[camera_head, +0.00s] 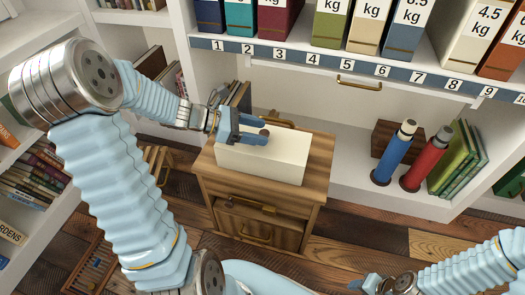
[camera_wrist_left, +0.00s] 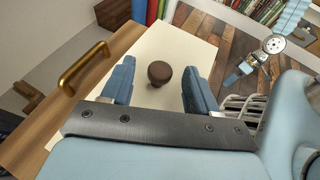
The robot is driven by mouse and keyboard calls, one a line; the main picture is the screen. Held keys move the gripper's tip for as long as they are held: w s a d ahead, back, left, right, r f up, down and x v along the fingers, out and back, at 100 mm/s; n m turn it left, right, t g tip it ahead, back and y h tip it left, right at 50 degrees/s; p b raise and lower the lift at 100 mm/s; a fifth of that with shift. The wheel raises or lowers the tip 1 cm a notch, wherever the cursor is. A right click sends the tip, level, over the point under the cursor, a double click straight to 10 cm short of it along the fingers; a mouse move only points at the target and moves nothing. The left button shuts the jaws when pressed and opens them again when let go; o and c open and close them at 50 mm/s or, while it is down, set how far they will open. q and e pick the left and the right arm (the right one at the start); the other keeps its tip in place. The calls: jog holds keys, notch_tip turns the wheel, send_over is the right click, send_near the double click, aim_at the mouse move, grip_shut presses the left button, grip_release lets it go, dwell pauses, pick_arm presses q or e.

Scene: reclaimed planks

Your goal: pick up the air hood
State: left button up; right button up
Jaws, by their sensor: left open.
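The air hood looks to be the cream box (camera_head: 262,160) with a round dark brown knob (camera_head: 264,132) on top. It sits on a small wooden cabinet (camera_head: 318,160). My left gripper (camera_head: 258,130) is over the box top, its blue fingers open around the knob. In the left wrist view the knob (camera_wrist_left: 160,72) stands between the two fingers, with a gap on each side. My right gripper (camera_head: 372,283) is low at the right of the head view, away from the box; its jaws are too small to judge.
A brass handle (camera_wrist_left: 84,68) lies beside the box on the cabinet top. Behind stand a numbered shelf (camera_head: 350,62) with binders, a blue cylinder (camera_head: 392,155), a red cylinder (camera_head: 426,160) and green books (camera_head: 458,158). Bookshelves line the left. Plank floor (camera_head: 350,235) is open at right.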

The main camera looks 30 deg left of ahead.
pick_arm(q)
jog(key=x, duration=0.2)
jog(key=shift+w+d+f, duration=0.1)
jog(key=shift+d+f, duration=0.05)
jog(key=shift+d, duration=0.05)
grip_shut()
